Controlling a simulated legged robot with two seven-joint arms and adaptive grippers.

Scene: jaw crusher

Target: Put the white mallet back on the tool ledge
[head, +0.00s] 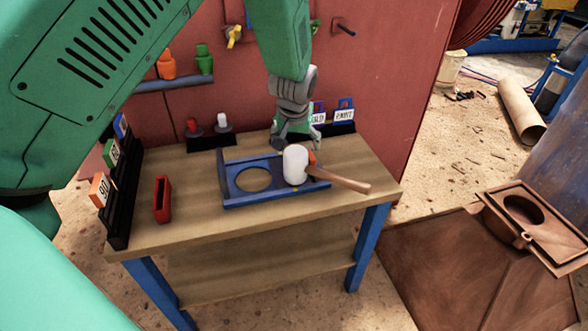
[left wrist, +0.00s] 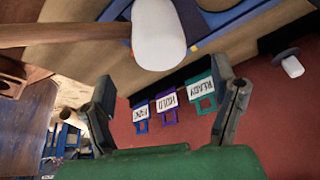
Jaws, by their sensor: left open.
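The mallet has a white head (head: 295,165) and a brown wooden handle (head: 345,180). It lies across the right part of a blue frame with a round hole (head: 235,197) on the workbench, its handle pointing right. The white head also shows at the top of the left wrist view (left wrist: 158,35). My left gripper (head: 292,140) is open and empty, just behind and above the mallet head, apart from it. Which surface is the tool ledge I cannot tell; a blue-grey wall ledge (head: 178,84) holds an orange and a green bottle. My right gripper is not in view.
The workbench (head: 210,225) bears a red block (head: 162,200), a black rack with number tags (head: 118,215) at left, and a black base with red and white knobs (head: 210,142). Label tags (head: 344,115) stand at the back right. A red wall (head: 390,90) rises behind.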

